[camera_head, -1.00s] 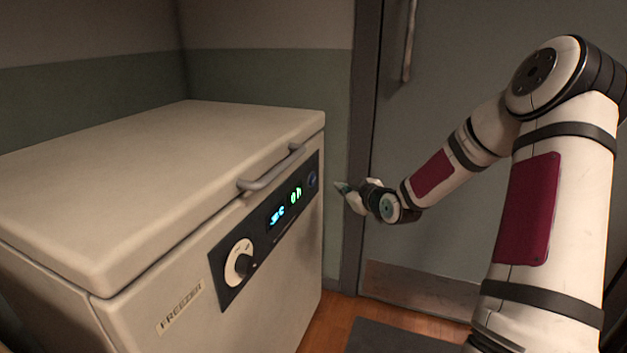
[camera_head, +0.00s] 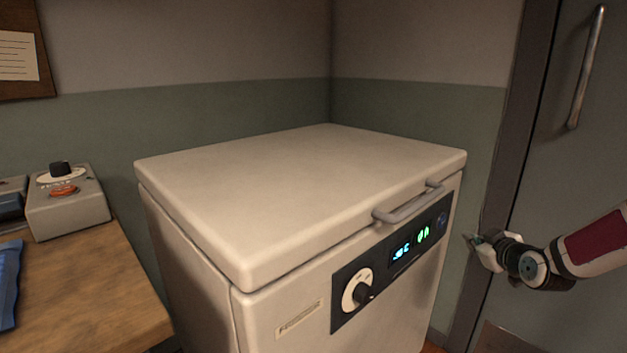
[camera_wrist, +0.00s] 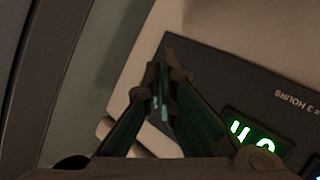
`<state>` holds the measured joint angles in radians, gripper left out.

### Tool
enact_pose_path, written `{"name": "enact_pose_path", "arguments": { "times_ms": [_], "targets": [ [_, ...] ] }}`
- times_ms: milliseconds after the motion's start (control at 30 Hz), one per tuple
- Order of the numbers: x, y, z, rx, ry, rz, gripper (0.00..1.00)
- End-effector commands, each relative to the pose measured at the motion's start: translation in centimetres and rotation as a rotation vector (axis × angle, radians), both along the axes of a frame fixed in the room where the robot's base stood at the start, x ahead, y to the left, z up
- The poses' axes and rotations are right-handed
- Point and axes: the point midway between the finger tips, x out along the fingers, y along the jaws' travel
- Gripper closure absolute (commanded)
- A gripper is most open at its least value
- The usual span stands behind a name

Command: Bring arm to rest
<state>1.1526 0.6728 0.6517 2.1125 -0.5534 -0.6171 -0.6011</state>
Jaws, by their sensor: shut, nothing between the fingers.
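My gripper (camera_head: 472,240) is at the right in the head view, just right of the freezer's front panel, and it looks apart from the freezer. In the wrist view my gripper (camera_wrist: 160,75) has its two dark fingers shut together with nothing between them. My arm reaches in from the right edge of the head view, and most of it is out of the picture. The white chest freezer (camera_head: 300,200) fills the middle, with its lid down. Its front panel (camera_wrist: 225,95) with green digits shows behind the fingers in the wrist view.
The freezer's lid handle (camera_head: 405,207) juts out at its front edge. A grey door (camera_head: 560,150) with a metal handle stands behind my arm. A wooden counter (camera_head: 100,290) at the left holds a grey box with a knob (camera_head: 65,205) and a blue item (camera_head: 9,285).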

Motion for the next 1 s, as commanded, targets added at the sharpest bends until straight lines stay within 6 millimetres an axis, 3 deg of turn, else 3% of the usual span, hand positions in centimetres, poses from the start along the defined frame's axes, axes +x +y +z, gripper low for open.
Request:
{"name": "enact_pose_path", "arguments": {
  "times_ms": [167, 467, 667, 1000],
  "targets": [
    [-1.8, 4.8, 0.4, -0.032, 0.218, 0.022, 1.00],
    [-10.1, 11.4, 3.6, -0.049, 0.566, -0.094, 1.00],
    [-17.9, 15.4, 6.7, -0.007, 0.722, -0.216, 1.00],
    [-33.3, 22.5, 10.2, 0.176, 0.929, -0.371, 1.00]
  ]
}}
